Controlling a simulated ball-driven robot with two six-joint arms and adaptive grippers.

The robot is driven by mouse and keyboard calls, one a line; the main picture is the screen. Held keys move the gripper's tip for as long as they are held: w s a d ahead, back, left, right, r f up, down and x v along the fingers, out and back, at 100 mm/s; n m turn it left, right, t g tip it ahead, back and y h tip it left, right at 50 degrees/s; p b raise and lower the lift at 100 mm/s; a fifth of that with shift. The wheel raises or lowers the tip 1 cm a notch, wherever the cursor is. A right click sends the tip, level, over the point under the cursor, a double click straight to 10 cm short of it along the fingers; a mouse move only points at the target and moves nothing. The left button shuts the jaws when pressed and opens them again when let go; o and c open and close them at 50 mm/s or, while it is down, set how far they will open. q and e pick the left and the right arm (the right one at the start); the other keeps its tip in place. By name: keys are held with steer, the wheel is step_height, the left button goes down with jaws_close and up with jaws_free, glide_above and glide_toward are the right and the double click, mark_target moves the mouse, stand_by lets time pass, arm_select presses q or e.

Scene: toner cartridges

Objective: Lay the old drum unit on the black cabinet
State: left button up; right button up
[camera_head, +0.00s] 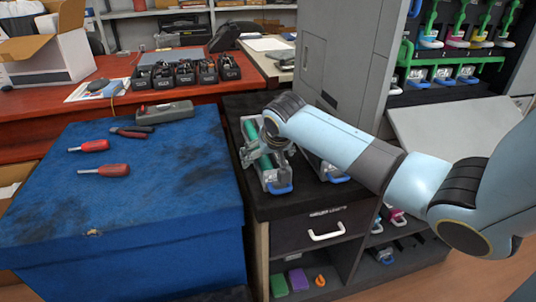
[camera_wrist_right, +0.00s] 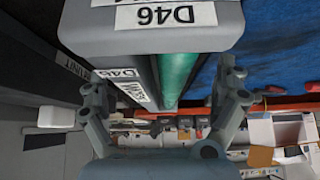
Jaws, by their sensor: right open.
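A drum unit (camera_head: 265,160) with a green roller and a blue handle lies lengthwise on the left part of the black cabinet's (camera_head: 264,206) top. In the right wrist view the drum unit (camera_wrist_right: 150,35) fills the upper middle, with D46 labels and its green roller showing. My right gripper (camera_wrist_right: 162,90) is open, with one finger on each side of the unit; I cannot tell whether they touch it. In the head view the right gripper (camera_head: 266,150) is over the unit and partly hides it. A second unit (camera_head: 332,172) with a blue handle lies to its right, mostly behind my right arm.
The blue-covered table (camera_head: 150,185) at left holds two red-handled screwdrivers (camera_head: 95,146), pliers (camera_head: 130,131) and a grey device (camera_head: 165,112). Several black cartridges (camera_head: 187,75) stand on the red desk behind. A tall grey panel (camera_head: 345,55) rises behind the cabinet.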

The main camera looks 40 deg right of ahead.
steer(key=shift+s+f, duration=0.1)
steer(key=v, duration=1.2)
steer(key=s+a+f+n+g+y, duration=0.15)
steer(key=s+a, duration=0.25)
steer(key=s, duration=0.4)
steer(key=s+a+f+n+g, duration=0.1)
steer(key=s+a+n, duration=0.2)
steer(key=s+a, duration=0.35)
steer(key=s+a+f+n+g+y, duration=0.1)
steer(key=s+a+f+n, duration=0.15)
steer(key=s, duration=0.65)
steer(key=s+d+f, duration=0.1)
steer(key=s+f, duration=0.1)
steer(key=f, duration=1.2)
steer(key=s+d+f, duration=0.1)
steer(key=f, duration=1.2)
steer(key=s+d+f+g, duration=0.1)
steer(key=s+f+g, duration=0.1)
steer(key=s+f, duration=1.1)
steer(key=s, duration=0.4)
steer(key=shift+s+f+m, duration=0.3)
steer(key=shift+m, duration=0.1)
